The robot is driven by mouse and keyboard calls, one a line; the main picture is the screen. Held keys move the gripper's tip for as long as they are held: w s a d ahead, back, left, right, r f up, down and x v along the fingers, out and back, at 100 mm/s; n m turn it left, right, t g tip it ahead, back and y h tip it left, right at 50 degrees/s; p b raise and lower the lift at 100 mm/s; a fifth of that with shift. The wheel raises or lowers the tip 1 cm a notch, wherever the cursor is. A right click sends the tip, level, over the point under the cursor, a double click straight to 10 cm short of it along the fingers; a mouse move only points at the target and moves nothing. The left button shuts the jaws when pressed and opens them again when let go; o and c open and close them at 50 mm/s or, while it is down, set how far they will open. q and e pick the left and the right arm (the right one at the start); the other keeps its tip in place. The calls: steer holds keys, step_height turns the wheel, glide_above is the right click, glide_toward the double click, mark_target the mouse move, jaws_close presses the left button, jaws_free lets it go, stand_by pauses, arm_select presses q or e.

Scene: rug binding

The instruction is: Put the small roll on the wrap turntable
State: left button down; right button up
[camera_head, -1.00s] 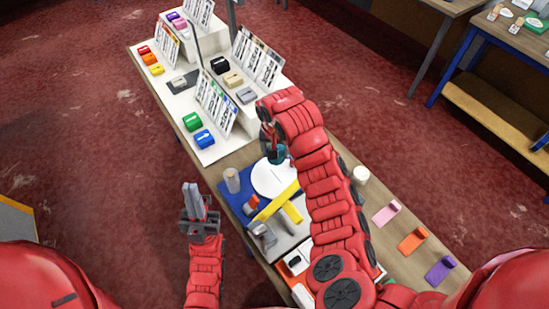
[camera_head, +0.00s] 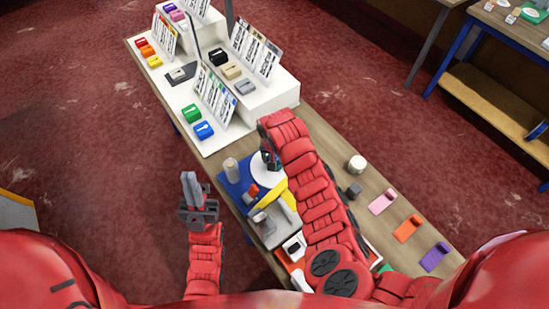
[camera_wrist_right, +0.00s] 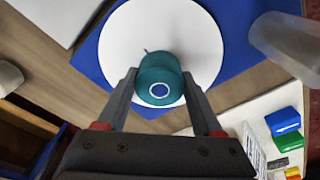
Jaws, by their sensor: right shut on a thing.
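The small roll, teal with a blue-and-white ringed end, shows in the right wrist view (camera_wrist_right: 160,80). My right gripper (camera_wrist_right: 158,92) is shut on it, one finger on each side. The wrap turntable is a white round disc (camera_wrist_right: 195,30) on a blue base, also in the head view (camera_head: 262,172). The roll is in front of the disc in the wrist view; I cannot tell whether it touches it. In the head view my right arm hides the roll and part of the disc. My left gripper (camera_head: 191,190) is empty left of the table, its fingers together.
A white roll (camera_head: 357,163), a dark block (camera_head: 354,190) and pink, orange and purple holders lie to the right. White display shelves (camera_head: 240,112) stand behind.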

steer(key=shift+f, duration=0.1)
steer(key=o, duration=0.9)
steer(key=shift+f, duration=0.1)
steer(key=o, duration=0.5)
